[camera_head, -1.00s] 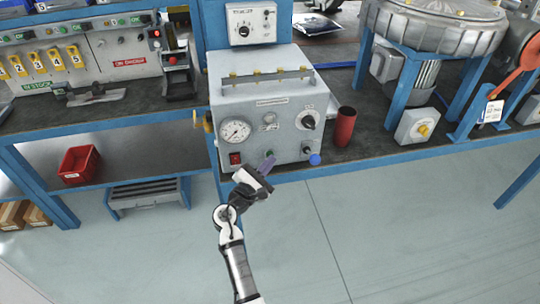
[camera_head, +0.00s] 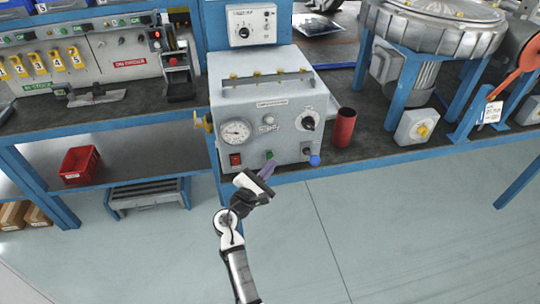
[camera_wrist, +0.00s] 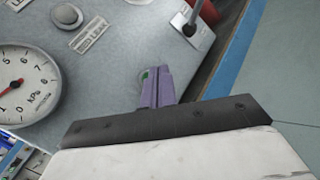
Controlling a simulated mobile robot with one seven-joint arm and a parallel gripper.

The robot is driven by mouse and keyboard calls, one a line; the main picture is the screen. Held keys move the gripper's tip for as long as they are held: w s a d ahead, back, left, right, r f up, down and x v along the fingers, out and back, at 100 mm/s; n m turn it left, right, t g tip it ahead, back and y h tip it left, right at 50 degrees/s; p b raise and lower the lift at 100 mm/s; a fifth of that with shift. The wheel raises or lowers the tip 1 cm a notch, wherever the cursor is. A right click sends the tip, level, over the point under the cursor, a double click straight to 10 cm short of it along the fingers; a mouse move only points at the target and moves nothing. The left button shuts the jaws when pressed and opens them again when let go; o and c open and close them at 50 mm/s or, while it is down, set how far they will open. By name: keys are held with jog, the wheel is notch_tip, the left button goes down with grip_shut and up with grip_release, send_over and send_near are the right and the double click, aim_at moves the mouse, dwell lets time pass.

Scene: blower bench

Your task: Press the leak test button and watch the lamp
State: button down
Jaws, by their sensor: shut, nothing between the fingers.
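The grey tester box (camera_head: 245,105) stands at the bench's front edge with a round dial gauge (camera_head: 236,132) on its face. A small green button (camera_head: 269,155) is low on this face, right of a red switch (camera_head: 235,160). A grey dome (camera_head: 268,118), possibly the lamp, shows no glow; it also shows in the wrist view (camera_wrist: 67,16). My gripper (camera_head: 267,168) is shut and empty, its purple fingers just below the green button. In the wrist view the fingers (camera_wrist: 157,86) cover most of the button, with a green sliver beside them. I cannot tell whether they touch it.
A dark knob (camera_head: 308,121) and a blue ball-ended lever (camera_head: 314,160) are on the right of the face. A red cylinder (camera_head: 344,128) stands right of the box. The blue bench edge (camera_head: 370,160) runs below. The floor in front is clear.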

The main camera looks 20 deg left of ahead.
jog(key=s+d, duration=0.1)
jog(key=s+p, duration=0.1)
jog(key=s+d, duration=0.1)
jog(key=s, duration=0.1)
jog(key=shift+d, duration=0.35)
jog(key=shift+s+f, duration=0.1)
dwell(0.6)
